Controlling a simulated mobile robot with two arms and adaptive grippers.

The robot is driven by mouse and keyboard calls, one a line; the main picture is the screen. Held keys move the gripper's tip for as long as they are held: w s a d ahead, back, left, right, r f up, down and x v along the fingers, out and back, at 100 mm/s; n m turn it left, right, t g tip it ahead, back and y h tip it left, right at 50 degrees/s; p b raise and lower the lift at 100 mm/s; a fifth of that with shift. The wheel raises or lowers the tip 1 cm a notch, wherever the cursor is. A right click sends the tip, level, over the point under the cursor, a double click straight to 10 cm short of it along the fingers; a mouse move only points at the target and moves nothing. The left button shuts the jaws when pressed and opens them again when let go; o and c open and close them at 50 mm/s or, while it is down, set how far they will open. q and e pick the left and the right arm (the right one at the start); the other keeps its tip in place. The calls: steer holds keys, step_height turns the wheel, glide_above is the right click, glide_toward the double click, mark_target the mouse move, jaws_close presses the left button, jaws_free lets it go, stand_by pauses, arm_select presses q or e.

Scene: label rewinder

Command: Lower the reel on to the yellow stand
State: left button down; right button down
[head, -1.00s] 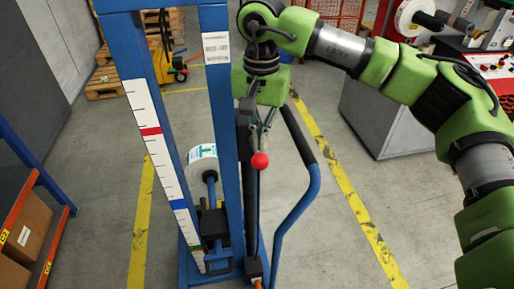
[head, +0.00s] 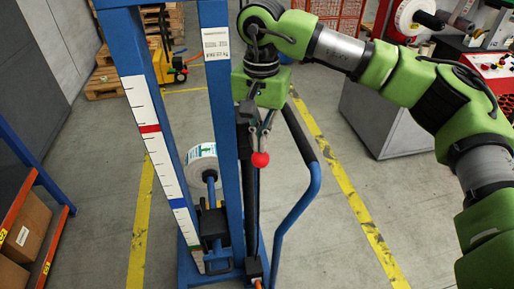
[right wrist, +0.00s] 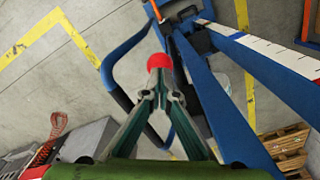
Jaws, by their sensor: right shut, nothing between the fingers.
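The white label reel (head: 201,165) sits on the spindle of the blue lift, behind its right upright (head: 222,110), which hides part of it. The black carriage (head: 213,222) is low on the mast. My right gripper (head: 261,146) is shut and empty, pointing down just above a red ball knob (head: 260,160) beside the mast. In the right wrist view the fingertips (right wrist: 158,78) meet right at the red knob (right wrist: 159,62); I cannot tell whether they touch it. A yellow object (head: 168,66) stands on the floor behind the lift; whether it is the yellow stand is unclear. My left gripper is out of view.
A curved blue handle (head: 304,205) with a black grip is right of the mast. A rack with cardboard boxes (head: 27,230) stands at the left. Wooden pallets (head: 104,83) are at the back, and a grey machine (head: 385,115) at the right. Floor right of the handle is clear.

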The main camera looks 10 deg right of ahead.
mark_target(260, 161)
steer(key=shift+f+b, duration=2.4)
steer(key=shift+f, duration=0.9)
steer(key=shift+r, duration=0.1)
stand_by(0.5)
step_height(260, 161, up, 9)
steer(key=p, duration=0.5)
stand_by(0.4)
